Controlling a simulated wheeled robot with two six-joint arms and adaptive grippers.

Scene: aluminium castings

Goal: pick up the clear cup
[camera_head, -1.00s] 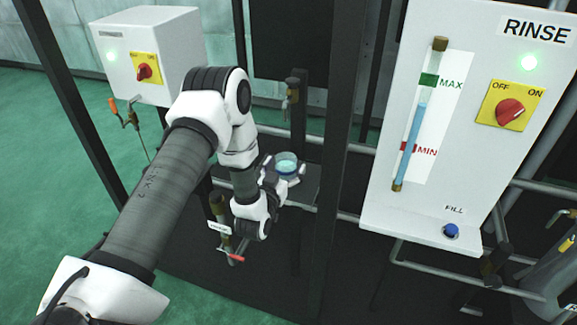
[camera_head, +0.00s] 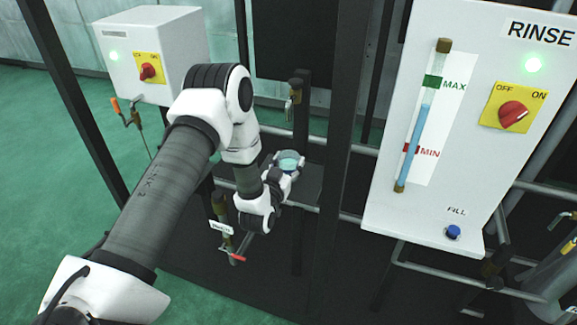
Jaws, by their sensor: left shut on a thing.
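The clear cup (camera_head: 288,162) shows a pale blue-green inside and stands upright at the middle of the head view, over a dark shelf. My left gripper (camera_head: 287,173) reaches it from the lower left and is shut on it, with its fingers around the cup's side. The gripper and the wrist hide the cup's lower part. I cannot tell whether the cup's base touches the shelf. My right gripper is not in view.
The dark shelf (camera_head: 308,188) lies beneath the cup, with a tap (camera_head: 294,95) above it. Dark upright posts (camera_head: 345,110) stand to the right. The white RINSE panel (camera_head: 470,225) is further right, and a white switch box (camera_head: 185,50) is at the upper left.

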